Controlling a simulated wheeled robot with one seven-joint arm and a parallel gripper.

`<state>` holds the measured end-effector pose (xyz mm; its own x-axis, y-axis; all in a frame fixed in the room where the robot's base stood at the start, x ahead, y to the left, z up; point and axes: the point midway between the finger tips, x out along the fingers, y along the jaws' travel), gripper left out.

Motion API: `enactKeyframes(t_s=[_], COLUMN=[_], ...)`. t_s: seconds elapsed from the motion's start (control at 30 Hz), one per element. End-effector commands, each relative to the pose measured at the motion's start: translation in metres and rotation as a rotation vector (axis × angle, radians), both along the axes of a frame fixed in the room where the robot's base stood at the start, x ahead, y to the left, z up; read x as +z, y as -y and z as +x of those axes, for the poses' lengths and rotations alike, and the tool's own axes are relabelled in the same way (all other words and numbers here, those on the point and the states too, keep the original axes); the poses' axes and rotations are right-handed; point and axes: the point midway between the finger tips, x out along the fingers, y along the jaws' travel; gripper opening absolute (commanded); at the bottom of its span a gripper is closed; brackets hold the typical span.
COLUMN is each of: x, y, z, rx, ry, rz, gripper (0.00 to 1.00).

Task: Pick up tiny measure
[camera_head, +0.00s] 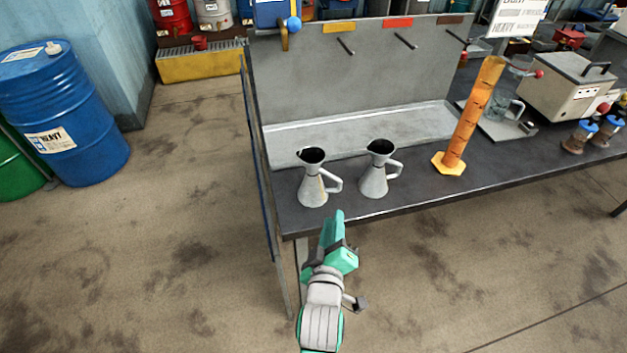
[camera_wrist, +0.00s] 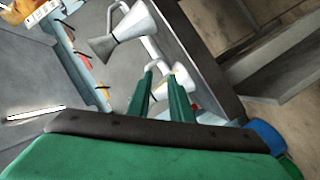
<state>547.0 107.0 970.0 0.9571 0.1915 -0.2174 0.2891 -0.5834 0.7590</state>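Two grey metal measures with cone-shaped bodies, dark open mouths and side handles stand upright on the bench near its front edge. The left measure (camera_head: 313,188) and the right measure (camera_head: 374,180) look close in size; I cannot tell which is the tiny one. My gripper (camera_head: 337,216) is in front of the bench edge, just below and right of the left measure in the head view. In the wrist view its two green fingers (camera_wrist: 160,80) are apart with nothing held between them. A measure (camera_wrist: 183,80) shows partly hidden behind the fingertips, and the other measure (camera_wrist: 128,28) lies farther up.
The dark bench (camera_head: 420,195) has a grey back panel with pegs and a shallow tray (camera_head: 350,140). An orange graduated cylinder (camera_head: 473,115) stands right of the measures. A glass jug (camera_head: 503,105) and a boxy device (camera_head: 567,87) are farther right. Blue drum (camera_head: 65,115) at left.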

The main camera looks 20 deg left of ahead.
Motion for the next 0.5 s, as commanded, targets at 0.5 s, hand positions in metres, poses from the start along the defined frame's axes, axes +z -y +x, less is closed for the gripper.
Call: enactKeyframes(t_s=[0.5], x=[0.039], y=[-0.030], z=[0.050], rx=[0.050], ry=[0.025], rz=[-0.111], gripper=[0.19])
